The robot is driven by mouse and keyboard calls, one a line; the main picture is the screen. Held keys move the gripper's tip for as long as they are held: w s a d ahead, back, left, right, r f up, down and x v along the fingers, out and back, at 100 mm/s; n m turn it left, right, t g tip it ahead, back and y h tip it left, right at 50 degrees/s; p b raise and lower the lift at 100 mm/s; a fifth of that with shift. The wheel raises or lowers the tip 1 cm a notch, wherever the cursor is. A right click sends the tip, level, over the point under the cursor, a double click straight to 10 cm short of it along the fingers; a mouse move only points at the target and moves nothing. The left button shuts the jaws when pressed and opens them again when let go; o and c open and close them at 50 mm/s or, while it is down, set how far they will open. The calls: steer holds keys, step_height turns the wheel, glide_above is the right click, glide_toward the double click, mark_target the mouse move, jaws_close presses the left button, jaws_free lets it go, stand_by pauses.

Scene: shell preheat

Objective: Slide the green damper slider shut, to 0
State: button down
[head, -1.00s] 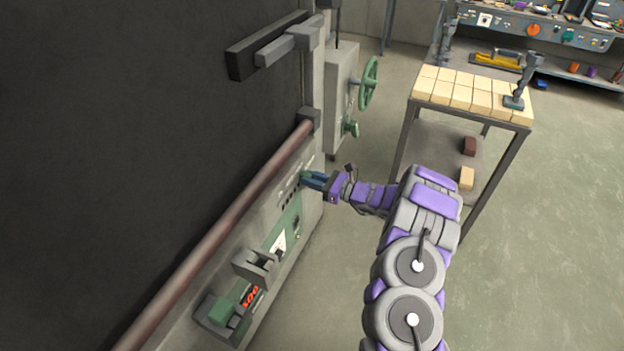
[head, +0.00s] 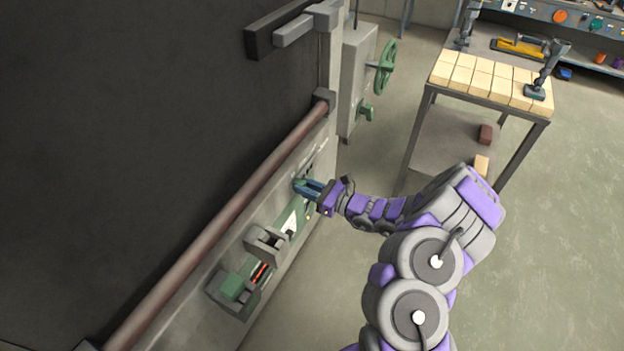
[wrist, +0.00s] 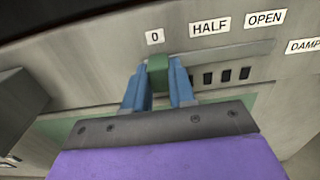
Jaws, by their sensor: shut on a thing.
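The green damper slider (wrist: 158,72) is a small green knob in the wrist view, sitting just below the label "0" (wrist: 155,37) at the left end of its slot. The labels "HALF" (wrist: 210,26) and "OPEN" (wrist: 265,18) lie to its right. My gripper (wrist: 159,82) has its blue fingers shut on the slider, one on each side. In the head view my gripper (head: 300,186) is at the green-and-grey panel (head: 290,222); the slider is hidden there by the fingers.
A long brown rail (head: 230,210) runs along the dark door above the panel. A grey bracket (head: 266,242) stands out from the panel nearer me. A green handwheel (head: 385,67) and a table of pale bricks (head: 480,78) are beyond. The floor at right is clear.

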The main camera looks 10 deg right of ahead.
steer(key=shift+s+f, duration=0.1)
steer(key=shift+f, duration=0.05)
steer(key=c, duration=0.9)
jaws_free()
steer(key=shift+a, duration=0.15)
steer(key=p+v, duration=0.4)
steer(key=v, duration=1.3)
steer(key=shift+d, duration=0.2)
